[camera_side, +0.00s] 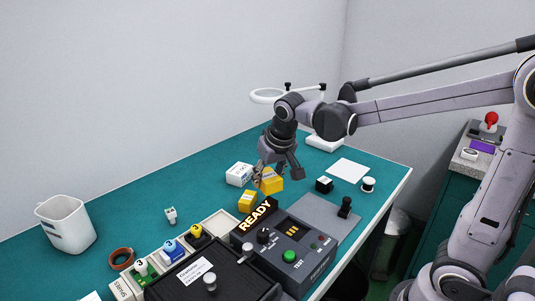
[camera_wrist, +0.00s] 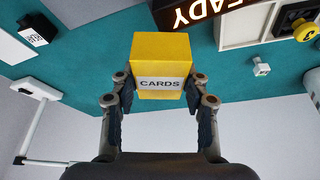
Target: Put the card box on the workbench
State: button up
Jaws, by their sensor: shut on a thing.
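A yellow box labelled CARDS (camera_wrist: 160,70) sits between the two fingertips of my gripper (camera_wrist: 160,88) in the wrist view. The fingers are shut on its two sides. In the side view my gripper (camera_side: 277,174) points down over the teal workbench (camera_side: 150,195), with the yellow card box (camera_side: 271,182) between its fingers. I cannot tell whether the box's underside touches the bench. The workbench also shows behind the box in the wrist view (camera_wrist: 85,60).
The READY tester (camera_side: 285,250) is in front. Bare bench lies at left.

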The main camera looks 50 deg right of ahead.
jog(key=shift+w+a+f, duration=0.1)
jog(key=shift+w+a, duration=0.4)
jog(key=shift+a, duration=0.4)
jog(key=s+d+m+g+h, duration=0.15)
jog(key=s+d+m, duration=0.35)
jog(key=s+d, duration=1.45)
send_over(317, 216)
jog(key=s, duration=0.1)
jog(key=shift+t, duration=0.25)
jog(key=f, duration=0.7)
jog(key=shift+a+f, duration=0.25)
jog(key=shift+a, duration=0.15)
jog(key=shift+f, duration=2.05)
jog(key=shift+f, duration=0.15)
jog(key=o, duration=1.3)
jog(key=shift+c, duration=0.2)
